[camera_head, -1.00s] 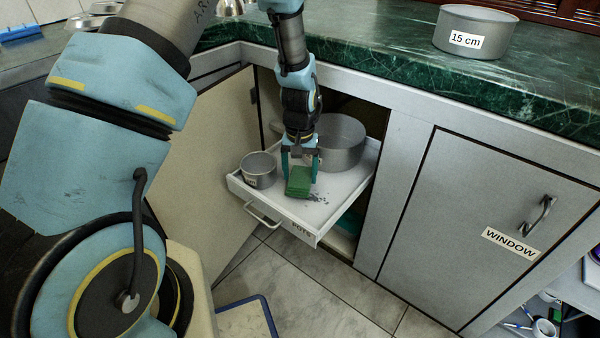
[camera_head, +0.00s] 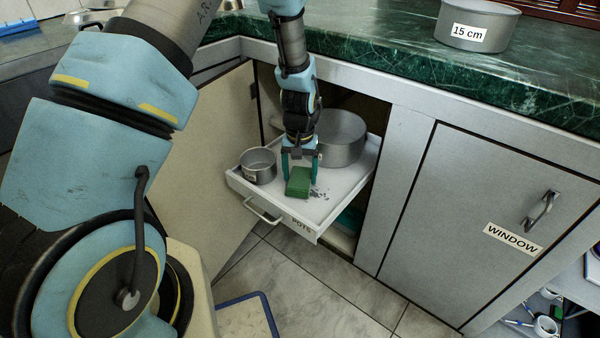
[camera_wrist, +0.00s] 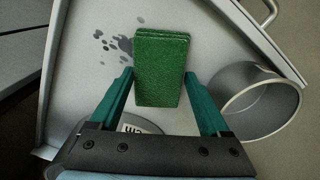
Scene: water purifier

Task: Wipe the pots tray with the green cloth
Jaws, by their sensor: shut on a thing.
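The green cloth (camera_head: 299,182) is a folded block between the fingers of my gripper (camera_head: 299,172). In the wrist view the cloth (camera_wrist: 161,68) extends past the fingertips of my gripper (camera_wrist: 160,78). The gripper is shut on it. The pots tray (camera_head: 322,208) is a pulled-out white drawer labelled POTS, with the cloth low over its floor; contact is hard to tell. Dark stains (camera_wrist: 113,43) lie on the tray floor just left of the cloth in the wrist view; they also show right of it in the head view (camera_head: 319,192).
A small pot (camera_head: 258,166) stands at the tray's left side and a larger pot (camera_head: 342,140) at its back. A pot labelled 15 cm (camera_head: 477,25) stands on the green counter. The drawer handle (camera_head: 262,211) sticks out in front. A cabinet door (camera_head: 480,225) is shut at right.

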